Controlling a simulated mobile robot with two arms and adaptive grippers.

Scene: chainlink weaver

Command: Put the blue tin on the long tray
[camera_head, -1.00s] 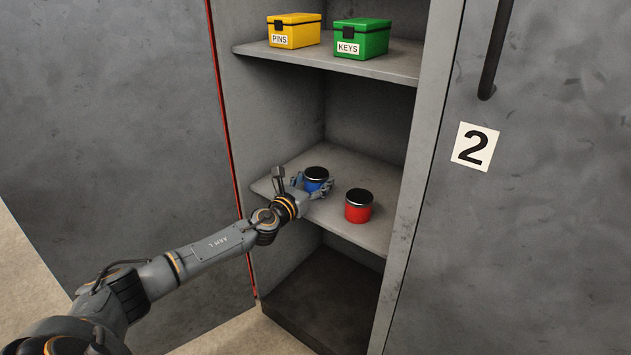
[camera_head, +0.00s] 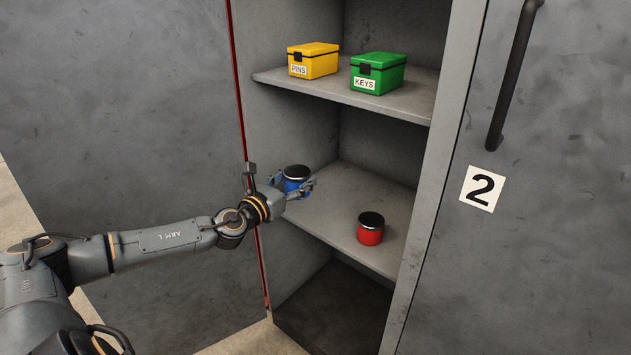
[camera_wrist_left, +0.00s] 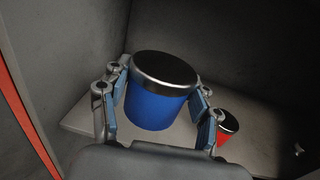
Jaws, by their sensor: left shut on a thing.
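The blue tin (camera_head: 296,179) with a black lid is at the left front of the cabinet's middle shelf area in the head view. My left gripper (camera_head: 294,187) is shut on it, with a finger on each side. In the left wrist view the blue tin (camera_wrist_left: 158,98) sits upright between the fingertips of the left gripper (camera_wrist_left: 160,108). Whether its base is clear of the shelf is hard to tell. The long tray is not visible in either view. My right gripper is not in view.
A red tin (camera_head: 370,231) stands on the middle shelf (camera_head: 340,215), right of the blue tin. A yellow PINS box (camera_head: 313,62) and a green KEYS box (camera_head: 377,74) stand on the upper shelf (camera_head: 340,92). The closed-looking door marked 2 (camera_head: 520,240) is at right.

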